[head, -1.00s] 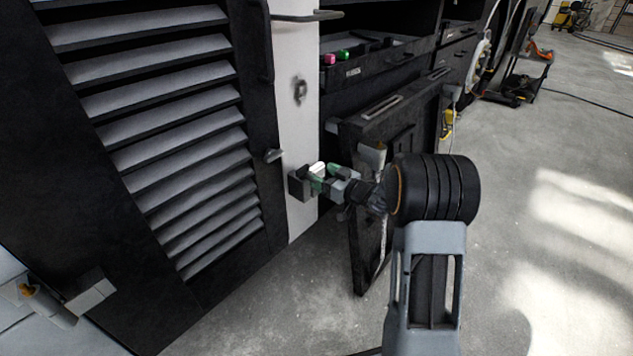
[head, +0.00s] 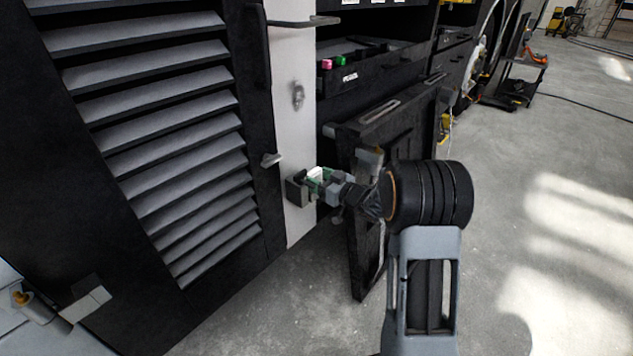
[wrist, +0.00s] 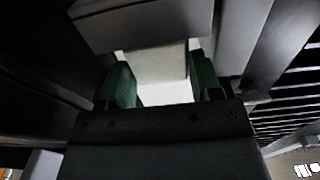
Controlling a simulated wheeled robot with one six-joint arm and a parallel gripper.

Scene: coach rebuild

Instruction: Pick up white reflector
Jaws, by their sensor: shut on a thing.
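The white reflector (wrist: 163,75) is a pale block between the two green fingertips of my gripper (wrist: 163,88) in the wrist view. My gripper is shut on it. In the head view the reflector (head: 315,172) is a small white patch between the green fingers of my gripper (head: 319,180). A dark grey box-like holder (head: 297,190) sits right at the reflector on the white post. The same grey block (wrist: 145,22) covers the reflector's far end in the wrist view. I cannot tell whether the reflector touches the holder.
A black louvred panel (head: 165,130) stands to the left, beside the white post (head: 294,130). A black door-like panel (head: 385,130) stands open behind my arm. Pink (head: 326,63) and green (head: 340,61) items lie in a dark drawer. Open concrete floor (head: 540,220) lies to the right.

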